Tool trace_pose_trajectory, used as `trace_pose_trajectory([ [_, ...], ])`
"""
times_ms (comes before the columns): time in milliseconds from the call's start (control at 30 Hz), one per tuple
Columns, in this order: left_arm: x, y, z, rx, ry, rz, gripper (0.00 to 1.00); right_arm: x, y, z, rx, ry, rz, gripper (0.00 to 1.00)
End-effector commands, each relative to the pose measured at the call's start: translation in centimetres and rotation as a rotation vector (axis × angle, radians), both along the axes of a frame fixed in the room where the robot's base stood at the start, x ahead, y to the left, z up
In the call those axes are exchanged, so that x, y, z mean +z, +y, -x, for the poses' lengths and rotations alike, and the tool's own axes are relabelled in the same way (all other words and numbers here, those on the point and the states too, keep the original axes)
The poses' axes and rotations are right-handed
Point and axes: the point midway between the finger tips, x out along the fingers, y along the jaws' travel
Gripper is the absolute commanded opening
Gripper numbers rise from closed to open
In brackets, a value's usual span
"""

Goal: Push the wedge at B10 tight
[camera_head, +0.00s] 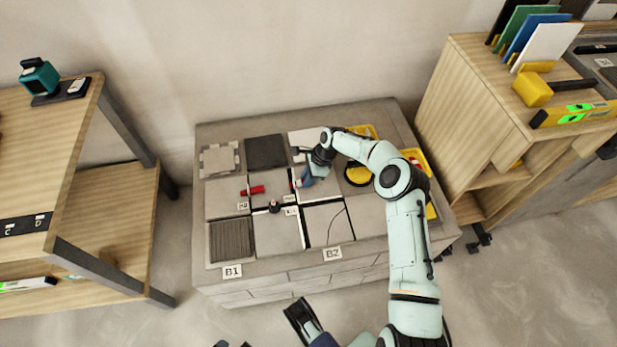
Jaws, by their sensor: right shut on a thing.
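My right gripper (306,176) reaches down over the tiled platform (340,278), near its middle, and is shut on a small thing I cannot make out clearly. A longer red wedge-like piece (252,190) lies farther left across a joint. Small labels stand beside these pieces, too small to read, so I cannot tell which is B10. A dark clip or knob (274,206) sits at another joint. My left gripper (300,318) seems to be the dark part at the bottom edge, its opening unclear.
Front labels on the platform read B1 (232,271) and B2 (332,254). Yellow trays (430,209) lie along its right side, partly behind my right arm. A wooden bench (60,150) stands left; a wooden cabinet (470,100) with a yellow mallet (533,89) stands right.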

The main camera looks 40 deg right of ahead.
Motion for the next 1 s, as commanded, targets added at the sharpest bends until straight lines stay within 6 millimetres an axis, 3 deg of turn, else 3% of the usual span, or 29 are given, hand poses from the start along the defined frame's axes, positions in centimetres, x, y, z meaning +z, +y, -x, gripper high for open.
trace_pose_trajectory([
  [1000,-0.2,0.0,0.0,0.0,0.0,0.0,1.0,0.0,1.3,-0.7,0.0,-0.001,0.0,0.0],
])
